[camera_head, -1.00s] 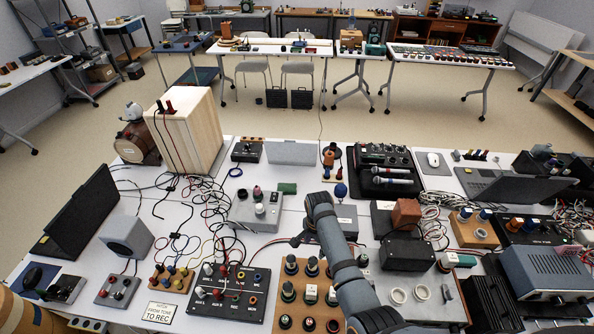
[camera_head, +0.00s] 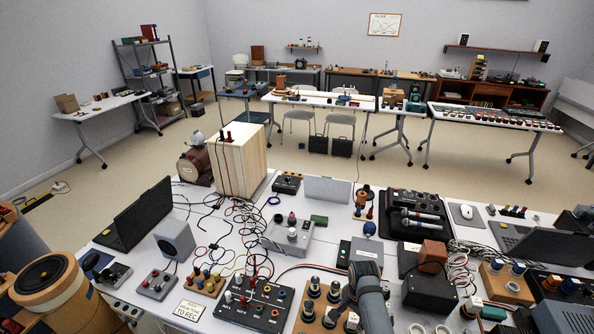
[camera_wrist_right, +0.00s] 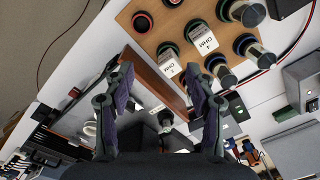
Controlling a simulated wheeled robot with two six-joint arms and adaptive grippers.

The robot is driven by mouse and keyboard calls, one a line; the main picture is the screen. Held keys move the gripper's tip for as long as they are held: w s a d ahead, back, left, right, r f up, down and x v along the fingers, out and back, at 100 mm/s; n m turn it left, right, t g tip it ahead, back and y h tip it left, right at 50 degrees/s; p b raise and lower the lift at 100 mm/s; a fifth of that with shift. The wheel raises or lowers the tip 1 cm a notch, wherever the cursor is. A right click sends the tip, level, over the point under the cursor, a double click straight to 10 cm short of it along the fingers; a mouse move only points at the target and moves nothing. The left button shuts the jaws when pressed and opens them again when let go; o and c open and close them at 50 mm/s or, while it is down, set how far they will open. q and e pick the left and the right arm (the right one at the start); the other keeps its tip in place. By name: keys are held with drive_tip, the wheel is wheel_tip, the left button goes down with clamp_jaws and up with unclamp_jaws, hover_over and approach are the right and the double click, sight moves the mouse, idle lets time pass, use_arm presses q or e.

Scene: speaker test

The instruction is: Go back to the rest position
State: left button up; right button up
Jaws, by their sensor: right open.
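My right arm (camera_head: 371,300) comes in at the bottom of the head view, just right of the wooden board with knobs (camera_head: 308,322). In the right wrist view my right gripper (camera_wrist_right: 160,88) is open, its two dark fingers apart with nothing held between them. The same wooden board (camera_wrist_right: 150,38) shows at the top of that view, with black-based knobs and white labelled caps. I cannot tell the exact gap between the fingers and the board. My left gripper is in neither view.
The long white table is crowded: a tall wooden box (camera_head: 240,160), a black laptop-like panel (camera_head: 140,215), a grey speaker (camera_head: 174,240), a black mixer (camera_head: 415,215) and tangled cables. A round-topped wooden cylinder (camera_head: 50,285) stands at the lower left. Open floor lies behind the table.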

drive_tip(key=s+d+r+n+t, duration=0.1)
drive_tip(key=s+d+r+n, duration=0.25)
drive_tip(key=s, duration=0.25)
drive_tip(key=s+d+r+n+t+h, duration=0.1)
drive_tip(key=s+d+r+n, duration=0.1)
drive_tip(key=s+r+n, duration=0.3)
drive_tip(key=s+d+r+n+t, duration=0.1)
drive_tip(key=s+d+r+n, duration=0.2)
drive_tip(key=s, duration=0.4)
wheel_tip(320, 180, down, 32)
drive_tip(key=s+d+g+b, duration=0.1)
drive_tip(key=d+b, duration=0.1)
drive_tip(key=b, duration=0.5)
use_arm(q)
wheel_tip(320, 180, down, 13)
drive_tip(key=b, duration=0.6)
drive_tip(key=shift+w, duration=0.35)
use_arm(e)
drive_tip(key=s+f+g, duration=0.1)
drive_tip(key=s+f, duration=1.8)
drive_tip(key=f, duration=0.4)
drive_tip(key=shift+s+d+f, duration=0.25)
drive_tip(key=shift+d, duration=0.2)
